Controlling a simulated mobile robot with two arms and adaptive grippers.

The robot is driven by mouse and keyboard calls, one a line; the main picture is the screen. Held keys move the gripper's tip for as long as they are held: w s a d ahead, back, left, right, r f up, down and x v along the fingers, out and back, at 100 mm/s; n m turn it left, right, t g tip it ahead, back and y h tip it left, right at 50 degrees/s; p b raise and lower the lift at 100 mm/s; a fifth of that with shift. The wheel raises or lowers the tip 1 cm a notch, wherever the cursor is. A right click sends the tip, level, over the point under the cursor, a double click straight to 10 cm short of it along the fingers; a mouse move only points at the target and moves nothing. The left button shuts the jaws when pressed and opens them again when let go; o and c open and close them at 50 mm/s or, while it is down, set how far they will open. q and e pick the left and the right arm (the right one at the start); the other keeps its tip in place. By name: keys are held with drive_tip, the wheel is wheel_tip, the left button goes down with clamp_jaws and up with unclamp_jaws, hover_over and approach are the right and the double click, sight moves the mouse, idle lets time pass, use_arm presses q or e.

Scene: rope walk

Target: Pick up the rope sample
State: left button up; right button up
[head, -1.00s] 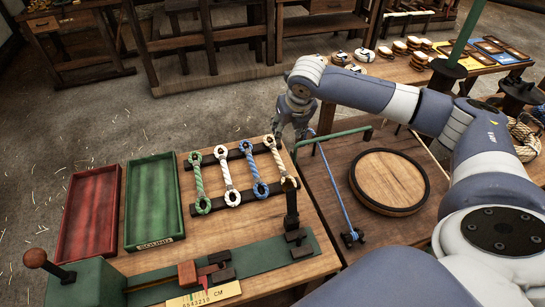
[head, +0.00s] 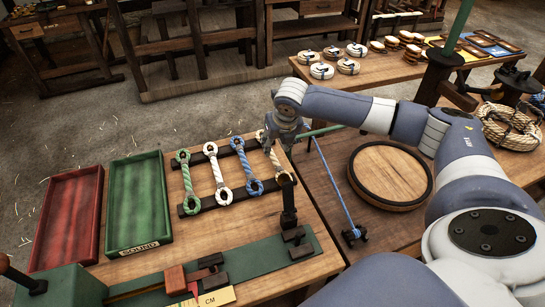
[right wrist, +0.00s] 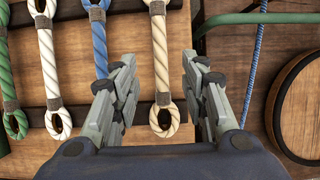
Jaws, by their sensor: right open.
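Several rope samples with an eye at each end lie side by side on a dark rack: green (head: 187,181), white (head: 215,172), blue (head: 245,167) and cream (head: 276,160). My right gripper (head: 283,137) hangs over the far end of the cream sample and hides part of it. In the right wrist view, its open fingers (right wrist: 161,78) stand on either side of the cream rope (right wrist: 160,55), near one eye, with nothing held. I cannot tell how far above the rope they are. My left gripper is not in view.
A red tray (head: 97,220) and a green tray (head: 168,205) marked SOUND lie left of the rack. A dark post (head: 289,205) stands near the cream sample's near end. A green rail (head: 322,131), a taut blue cord (head: 334,185) and a round board (head: 427,178) are to the right.

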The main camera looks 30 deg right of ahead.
sight(273, 153)
drive_tip(key=shift+p+x, duration=0.5)
drive_tip(key=shift+x, duration=3.05)
drive_tip(key=shift+w+d, duration=0.1)
drive_tip(key=shift+r, duration=0.1)
clamp_jaws()
